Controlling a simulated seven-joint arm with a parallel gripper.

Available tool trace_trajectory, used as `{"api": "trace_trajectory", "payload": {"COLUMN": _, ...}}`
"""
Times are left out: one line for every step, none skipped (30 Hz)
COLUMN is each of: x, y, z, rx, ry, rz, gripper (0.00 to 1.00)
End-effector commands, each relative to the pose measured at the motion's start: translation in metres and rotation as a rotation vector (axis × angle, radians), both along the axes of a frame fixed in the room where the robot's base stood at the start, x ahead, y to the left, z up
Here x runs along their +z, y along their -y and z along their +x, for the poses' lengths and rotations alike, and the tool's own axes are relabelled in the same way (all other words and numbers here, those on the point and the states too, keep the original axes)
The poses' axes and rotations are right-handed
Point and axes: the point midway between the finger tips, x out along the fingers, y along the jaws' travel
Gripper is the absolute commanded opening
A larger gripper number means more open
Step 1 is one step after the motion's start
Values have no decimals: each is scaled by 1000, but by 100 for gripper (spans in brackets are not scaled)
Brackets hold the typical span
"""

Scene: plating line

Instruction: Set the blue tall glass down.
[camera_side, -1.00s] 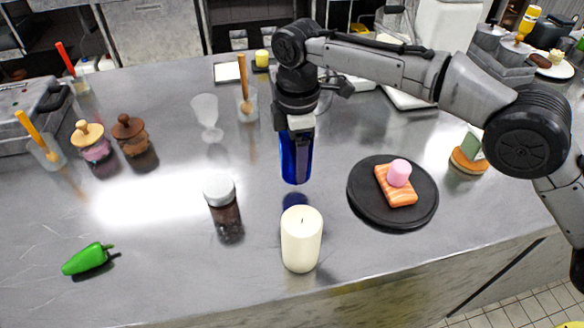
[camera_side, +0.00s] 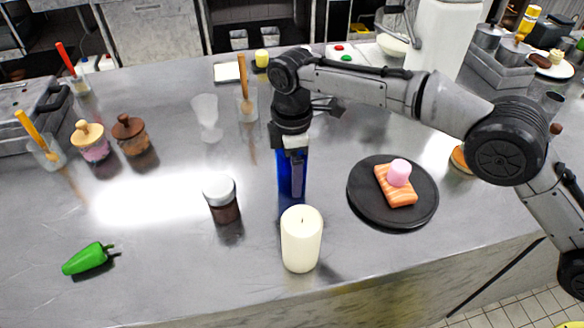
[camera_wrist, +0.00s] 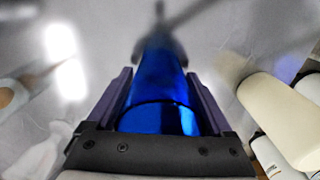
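The blue tall glass (camera_side: 283,178) is upright between the fingers of my gripper (camera_side: 293,172) in the side view, low over the steel counter. Its base is just behind the white candle, and I cannot tell for sure whether it touches the counter. In the wrist view the blue glass (camera_wrist: 160,85) fills the space between the two dark fingers of my gripper (camera_wrist: 160,92), which are shut on it. The finger on the near side covers part of the glass.
A white candle (camera_side: 301,240) stands close in front of the glass. A white-lidded jar (camera_side: 221,198) is to its left, and a black plate (camera_side: 420,208) with salmon and a pink piece to its right. A clear glass (camera_side: 207,113) stands behind left. A green pepper (camera_side: 86,259) lies front left.

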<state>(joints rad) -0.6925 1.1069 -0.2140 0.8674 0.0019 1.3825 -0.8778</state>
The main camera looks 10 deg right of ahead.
Motion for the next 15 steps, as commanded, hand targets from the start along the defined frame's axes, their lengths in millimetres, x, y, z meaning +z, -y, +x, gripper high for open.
{"api": "trace_trajectory", "payload": {"x": 0, "y": 0, "z": 0, "rx": 0, "ry": -1, "rz": 0, "gripper": 96}}
{"api": "trace_trajectory", "payload": {"x": 0, "y": 0, "z": 0, "rx": 0, "ry": -1, "rz": 0, "gripper": 100}}
{"api": "trace_trajectory", "payload": {"x": 0, "y": 0, "z": 0, "rx": 0, "ry": -1, "rz": -1, "gripper": 100}}
{"api": "trace_trajectory", "payload": {"x": 0, "y": 0, "z": 0, "rx": 0, "ry": -1, "rz": -1, "gripper": 100}}
{"api": "trace_trajectory", "payload": {"x": 0, "y": 0, "z": 0, "rx": 0, "ry": -1, "rz": -1, "gripper": 100}}
{"api": "trace_trajectory", "payload": {"x": 0, "y": 0, "z": 0, "rx": 0, "ry": -1, "rz": -1, "gripper": 100}}
{"api": "trace_trajectory", "payload": {"x": 0, "y": 0, "z": 0, "rx": 0, "ry": -1, "rz": -1, "gripper": 100}}
{"api": "trace_trajectory", "payload": {"x": 0, "y": 0, "z": 0, "rx": 0, "ry": -1, "rz": -1, "gripper": 100}}
{"api": "trace_trajectory", "payload": {"x": 1, "y": 0, "z": 0, "rx": 0, "ry": -1, "rz": 0, "gripper": 100}}
{"api": "trace_trajectory", "payload": {"x": 2, "y": 0, "z": 0, "rx": 0, "ry": 0, "rz": 0, "gripper": 100}}
{"api": "trace_trajectory", "payload": {"x": 3, "y": 0, "z": 0, "rx": 0, "ry": 0, "rz": 0, "gripper": 100}}
{"api": "trace_trajectory", "payload": {"x": 6, "y": 0, "z": 0, "rx": 0, "ry": 1, "rz": 0, "gripper": 100}}
{"api": "trace_trajectory", "payload": {"x": 10, "y": 0, "z": 1, "rx": 0, "ry": 2, "rz": 2, "gripper": 100}}
{"api": "trace_trajectory", "payload": {"x": 13, "y": 0, "z": 1, "rx": 0, "ry": 2, "rz": 2, "gripper": 100}}
{"api": "trace_trajectory", "payload": {"x": 20, "y": -1, "z": 1, "rx": 0, "ry": 3, "rz": 2, "gripper": 100}}
